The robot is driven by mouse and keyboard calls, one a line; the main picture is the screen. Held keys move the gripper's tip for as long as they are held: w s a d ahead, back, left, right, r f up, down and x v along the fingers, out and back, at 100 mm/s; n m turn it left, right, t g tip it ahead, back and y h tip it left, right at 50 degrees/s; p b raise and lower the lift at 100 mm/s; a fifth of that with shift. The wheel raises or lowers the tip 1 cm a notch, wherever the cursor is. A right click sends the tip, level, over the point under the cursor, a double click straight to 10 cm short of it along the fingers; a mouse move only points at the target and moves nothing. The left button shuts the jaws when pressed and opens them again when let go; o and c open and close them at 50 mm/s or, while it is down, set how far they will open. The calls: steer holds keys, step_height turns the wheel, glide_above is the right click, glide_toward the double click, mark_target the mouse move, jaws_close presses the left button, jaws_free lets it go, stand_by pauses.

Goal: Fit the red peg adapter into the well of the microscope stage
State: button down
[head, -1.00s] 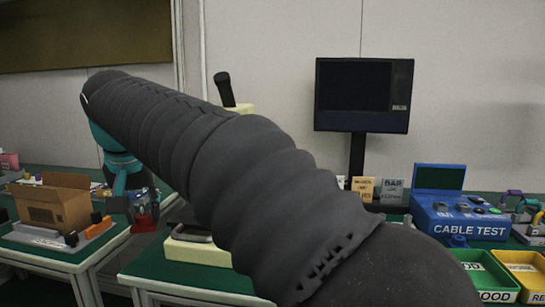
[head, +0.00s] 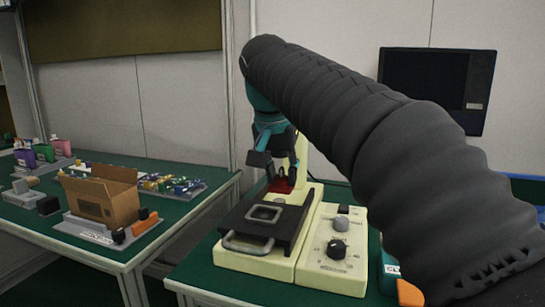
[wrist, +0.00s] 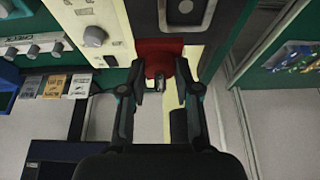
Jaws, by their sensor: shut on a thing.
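The red peg adapter (head: 282,186) hangs below my gripper (head: 272,158), which is shut on it. In the wrist view the red adapter (wrist: 160,57) sits between the two fingertips of my gripper (wrist: 160,88). The microscope (head: 302,160) stands on the green table, cream-coloured, with a black stage (head: 240,223). A grey square frame with a light opening (head: 265,212) lies on the stage and looks like the well. In the head view the adapter shows just behind the stage's far edge. Its height above the microscope is hard to tell.
A cream control box with knobs (head: 334,243) stands right of the stage. The left table holds an open cardboard box (head: 103,198) and small parts. A dark monitor (head: 437,88) is at the right.

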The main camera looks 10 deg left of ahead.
steer(key=a, duration=0.1)
steer(key=a+r, duration=0.1)
steer(key=a, duration=0.1)
steer(key=shift+s+a+r, duration=0.2)
steer(key=shift+s+r, duration=0.15)
steer(key=shift+s, duration=0.05)
steer(key=shift+s, duration=0.1)
steer(key=shift+f+b, duration=2)
steer(key=shift+f, duration=0.95)
steer(key=shift+p, duration=0.7)
steer(key=shift+f+b, duration=0.7)
steer(key=shift+f, duration=0.2)
steer(key=c, duration=0.7)
jaws_free()
steer(key=shift+c, duration=0.2)
